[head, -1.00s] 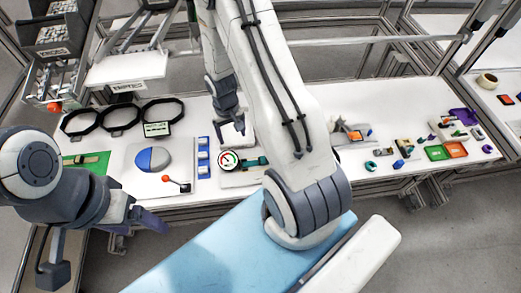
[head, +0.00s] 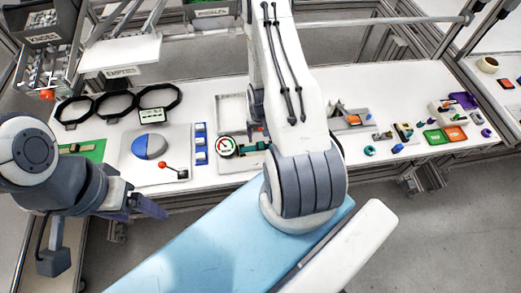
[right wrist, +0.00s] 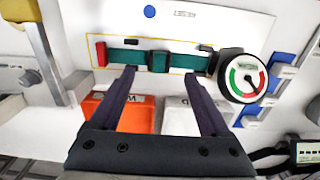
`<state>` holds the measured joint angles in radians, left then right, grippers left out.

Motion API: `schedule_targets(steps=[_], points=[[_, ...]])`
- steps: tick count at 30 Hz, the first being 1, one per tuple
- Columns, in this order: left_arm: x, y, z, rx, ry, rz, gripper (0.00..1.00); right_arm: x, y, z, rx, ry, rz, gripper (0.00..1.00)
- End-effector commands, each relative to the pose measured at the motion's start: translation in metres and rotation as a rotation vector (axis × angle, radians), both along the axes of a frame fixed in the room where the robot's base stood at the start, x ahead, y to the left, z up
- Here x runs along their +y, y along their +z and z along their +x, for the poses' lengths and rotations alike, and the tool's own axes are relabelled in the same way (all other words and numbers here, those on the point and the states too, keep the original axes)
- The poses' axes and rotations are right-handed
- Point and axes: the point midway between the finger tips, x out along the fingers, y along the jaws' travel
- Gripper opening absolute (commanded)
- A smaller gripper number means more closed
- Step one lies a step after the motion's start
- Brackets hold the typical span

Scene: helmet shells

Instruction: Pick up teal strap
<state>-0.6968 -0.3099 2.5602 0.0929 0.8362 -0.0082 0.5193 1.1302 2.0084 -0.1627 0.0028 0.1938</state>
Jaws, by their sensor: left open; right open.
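The teal strap (right wrist: 155,58) lies flat inside a yellow outline on a white board in the right wrist view. It has a red end on the left and dark fittings. In the head view the strap (head: 254,147) is partly hidden by my right arm. My right gripper (right wrist: 159,72) is open and empty, its two fingertips near the strap's lower edge, one either side of its middle; contact cannot be told. My left gripper (head: 108,238) is open and empty at the lower left, away from the strap.
A round gauge (right wrist: 243,79) sits just right of the strap. Orange (right wrist: 116,113) and white (right wrist: 182,116) pieces lie beneath my right fingers. Blue blocks (head: 201,143) and a blue-white disc (head: 149,146) are left of the board. Small parts lie further right.

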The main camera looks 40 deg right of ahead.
Motion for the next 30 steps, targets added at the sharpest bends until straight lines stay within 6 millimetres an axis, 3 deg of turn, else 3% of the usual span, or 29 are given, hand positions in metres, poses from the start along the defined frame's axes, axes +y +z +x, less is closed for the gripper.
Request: schedule_targets(steps=[5, 15, 25, 26, 30], points=[[0.000, -0.012, 0.000, 0.000, 0.000, 0.000, 0.79, 0.000, -0.009, -0.001, -0.001, 0.000, -0.001, 0.80], [0.000, -0.058, 0.000, 0.001, 0.007, 0.000, 0.79, 0.001, -0.047, -0.004, 0.000, 0.001, 0.000, 0.80], [0.000, -0.061, 0.000, 0.001, 0.009, 0.000, 0.79, 0.001, -0.050, -0.004, 0.000, 0.000, 0.000, 0.80], [0.000, -0.061, 0.000, 0.001, 0.009, 0.000, 0.79, 0.001, -0.050, -0.004, 0.000, 0.000, 0.000, 0.76], [0.000, -0.061, 0.000, 0.001, 0.009, 0.000, 0.79, 0.001, -0.050, -0.004, 0.000, 0.000, 0.000, 0.23]])
